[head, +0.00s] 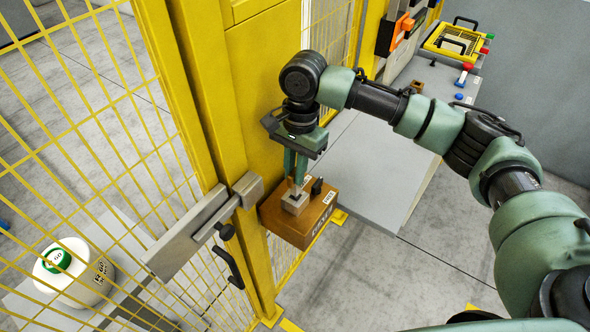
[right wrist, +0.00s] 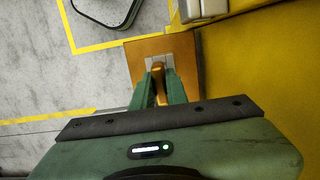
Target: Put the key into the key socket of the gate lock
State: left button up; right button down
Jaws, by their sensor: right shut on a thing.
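My right gripper (head: 296,178) points down over the block, shut on the key (right wrist: 158,76), a brass-coloured piece between the fingers. The key's lower end is at the block; I cannot tell whether it is inside it. My left gripper is not in view.
A yellow mesh gate (head: 110,110) with a grey metal latch bar (head: 190,240) stands to the left. A yellow post (head: 265,90) is close behind my gripper. A grey table (head: 370,170) lies to the right.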

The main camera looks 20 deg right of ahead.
jog(key=shift+f, duration=2.2)
jog(key=c, duration=1.3)
grip_release()
jog(key=r+b, duration=0.1)
jog(key=r, duration=0.3)
jog(key=r+b, duration=0.1)
jog(key=r, duration=0.1)
jog(key=shift+w+d+r+b, duration=0.3)
jog(key=shift+d+r, duration=0.05)
jog(key=shift+r, duration=0.5)
